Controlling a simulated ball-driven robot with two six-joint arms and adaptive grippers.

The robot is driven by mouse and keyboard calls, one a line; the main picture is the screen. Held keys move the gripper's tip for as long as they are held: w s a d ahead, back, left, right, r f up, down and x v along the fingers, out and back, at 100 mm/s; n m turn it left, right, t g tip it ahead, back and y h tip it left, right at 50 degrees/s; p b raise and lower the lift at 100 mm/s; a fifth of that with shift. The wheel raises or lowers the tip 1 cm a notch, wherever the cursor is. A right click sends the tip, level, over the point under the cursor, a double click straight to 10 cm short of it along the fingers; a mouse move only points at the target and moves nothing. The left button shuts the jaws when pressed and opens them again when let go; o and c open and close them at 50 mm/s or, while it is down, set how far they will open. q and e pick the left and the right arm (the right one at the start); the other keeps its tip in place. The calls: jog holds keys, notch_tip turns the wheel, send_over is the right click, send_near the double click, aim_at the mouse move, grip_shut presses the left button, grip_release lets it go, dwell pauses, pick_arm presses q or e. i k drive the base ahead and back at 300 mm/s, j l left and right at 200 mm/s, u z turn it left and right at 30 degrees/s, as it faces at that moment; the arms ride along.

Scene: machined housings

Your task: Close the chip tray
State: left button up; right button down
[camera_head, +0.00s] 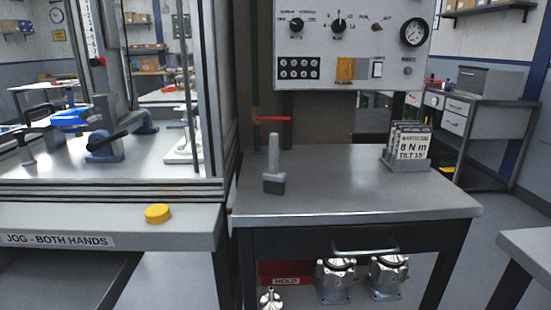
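No part is clearly marked as the chip tray. Under the machine's front ledge (150,232), labelled "JOG - BOTH HANDS", a dark recessed surface (60,275) shows at the lower left, cut off by the picture's edge. I cannot tell if it is the chip tray or how far out it is. The steel bench to the right has a dark front panel with a metal bar handle (365,250); it looks about flush under the bench top. Neither of my grippers is in view.
A yellow button (158,213) sits on the ledge. The bench top (330,190) holds an upright grey tool (273,168) and a card stand (407,150); its middle is clear. Metal housings (335,280) and a red HOLD bin (286,274) are below. Another table (528,248) is at right.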

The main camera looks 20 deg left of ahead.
aim_at(31, 278)
jog(key=u, duration=2.15)
